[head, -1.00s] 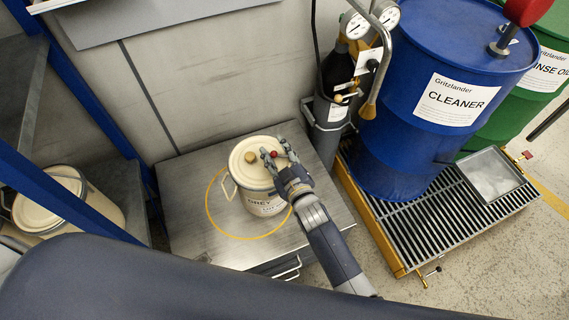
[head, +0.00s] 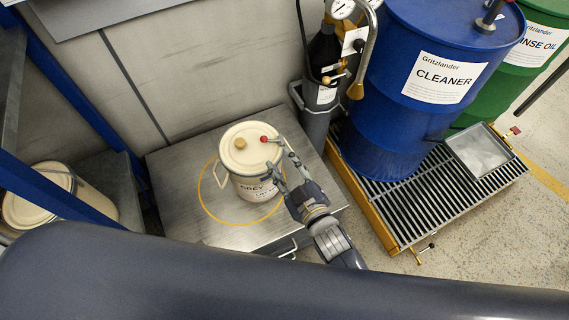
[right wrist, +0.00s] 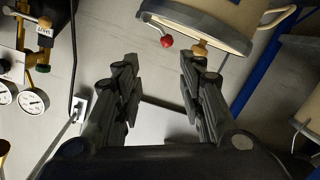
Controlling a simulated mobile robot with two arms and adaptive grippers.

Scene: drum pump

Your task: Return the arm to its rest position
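My right gripper (head: 281,163) is open and empty, beside the right side of the cream pail (head: 236,166), close to its rim. The pail stands upright, lidded, with a tan knob and a small red knob (head: 264,139) on top. In the right wrist view the open fingers (right wrist: 160,62) have nothing between them; the pail (right wrist: 222,14) is beyond their tips, with its red knob (right wrist: 166,41) and tan knob (right wrist: 200,48) visible. Whether a finger touches the pail cannot be told. My left gripper is not in view.
The pail stands inside a yellow ring on a metal bench (head: 182,188). A grey gas cylinder (head: 316,118) with gauges and hose stands to the right, then a blue cleaner drum (head: 385,125) on a grated pallet (head: 400,205). A blue rack post (head: 75,110) is at left.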

